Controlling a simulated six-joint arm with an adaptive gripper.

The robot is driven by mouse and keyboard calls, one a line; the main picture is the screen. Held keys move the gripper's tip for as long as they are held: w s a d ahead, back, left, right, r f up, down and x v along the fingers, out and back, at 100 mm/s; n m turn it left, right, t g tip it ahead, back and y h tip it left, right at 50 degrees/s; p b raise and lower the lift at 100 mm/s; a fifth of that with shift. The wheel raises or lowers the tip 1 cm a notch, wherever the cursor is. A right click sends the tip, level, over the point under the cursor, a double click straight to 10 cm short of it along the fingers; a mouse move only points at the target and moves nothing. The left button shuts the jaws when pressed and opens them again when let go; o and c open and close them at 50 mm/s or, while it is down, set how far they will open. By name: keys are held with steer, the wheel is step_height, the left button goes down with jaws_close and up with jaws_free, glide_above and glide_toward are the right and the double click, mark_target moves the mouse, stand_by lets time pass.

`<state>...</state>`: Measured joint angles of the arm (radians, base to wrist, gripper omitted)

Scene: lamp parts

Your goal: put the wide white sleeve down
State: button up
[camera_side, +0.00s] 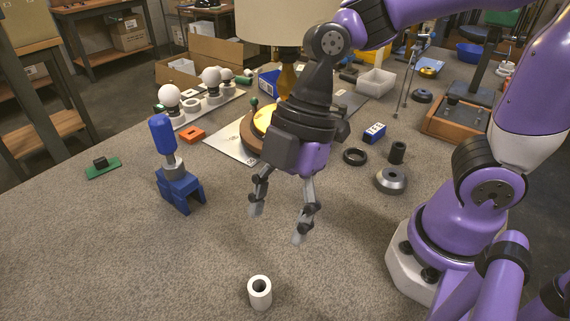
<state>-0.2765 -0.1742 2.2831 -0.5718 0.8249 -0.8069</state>
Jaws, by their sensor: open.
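The wide white sleeve (260,292) stands upright on the grey table near the front edge of the picture, with its dark bore facing up. My gripper (277,226) hangs above the table behind the sleeve in the picture, pointing down. Its two fingers are spread apart with nothing between them. The gripper and sleeve are clearly apart.
A blue stand with a blue-handled part (178,178) is left of my gripper. A black ring (355,156) and a silver cone (391,180) lie to the right. The table (130,260) at front left is clear.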

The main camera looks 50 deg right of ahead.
steer(key=d+r+m+t+h, duration=0.2)
steer(key=d+m, duration=0.6)
steer(key=m, duration=0.1)
steer(key=w+d+r+m+t+h, duration=0.1)
steer(key=d+r+m+t+h, duration=0.1)
steer(key=d+m, duration=0.5)
steer(key=shift+d+r+m+t+h, duration=0.3)
steer(key=shift+d+m+t, duration=0.1)
steer(key=shift+m+t, duration=0.45)
steer(key=shift+w, duration=0.1)
